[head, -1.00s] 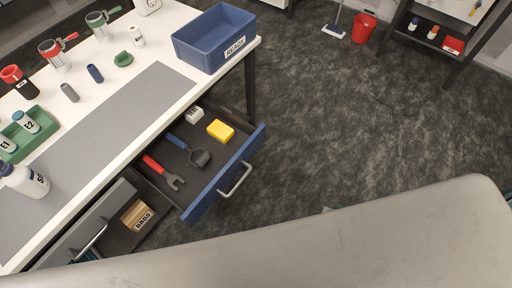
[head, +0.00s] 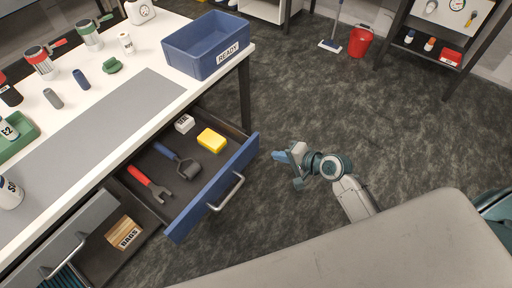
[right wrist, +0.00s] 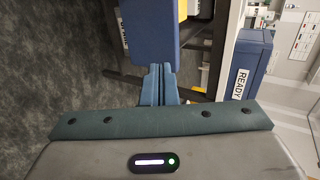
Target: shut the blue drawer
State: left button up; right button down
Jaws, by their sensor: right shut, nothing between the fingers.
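The blue drawer (head: 213,190) stands pulled out below the bench top, with a metal bar handle (head: 227,191) on its front. My left gripper is not in view.
A grey drawer (head: 70,240) with a box marked BAGS (head: 124,233) is also open, left of the blue one. The READY bin (head: 207,45) stands on the bench corner above. A red bucket (head: 360,41) stands far back. The floor right of the drawers is clear.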

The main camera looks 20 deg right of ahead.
aim_at(249, 146)
jog(key=x, duration=0.3)
jog(key=r+x, duration=0.1)
jog(key=x, duration=0.2)
jog(key=p+x, duration=0.1)
jog(key=x, duration=0.1)
jog(key=shift+w+a, duration=0.5)
jog(key=shift+w, duration=0.15)
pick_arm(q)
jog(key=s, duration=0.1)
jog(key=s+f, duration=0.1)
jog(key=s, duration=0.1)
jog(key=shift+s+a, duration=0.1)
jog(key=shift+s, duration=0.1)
pick_arm(e)
jog(key=shift+w+a, duration=0.25)
jog(key=shift+w, duration=0.05)
